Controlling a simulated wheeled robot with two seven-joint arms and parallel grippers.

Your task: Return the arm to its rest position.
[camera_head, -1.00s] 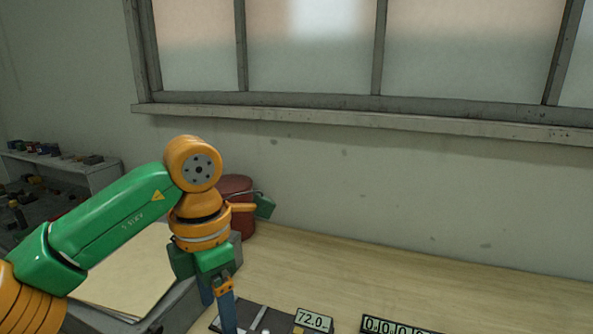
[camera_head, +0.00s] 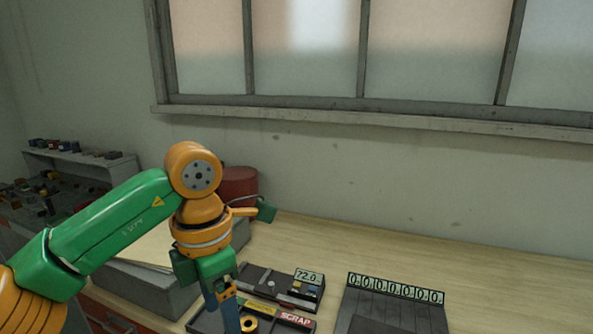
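My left arm comes in from the left, and its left gripper (camera_head: 232,322) points down at the lower middle. One blue finger shows clearly; the other is mostly hidden, so its opening cannot be judged. The fingertips run close to the bottom edge of the picture. Beside the finger is a small orange ring-shaped part (camera_head: 249,324) in a grey tray marked SCRAP (camera_head: 296,320); whether they touch is unclear. My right gripper is out of view.
A grey device with a 72.0 display (camera_head: 309,276) stands behind the tray. A dark ribbed board with a row of zeros (camera_head: 395,310) lies to the right. A red canister (camera_head: 238,185) stands behind my arm. The bench (camera_head: 480,275) is clear at far right.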

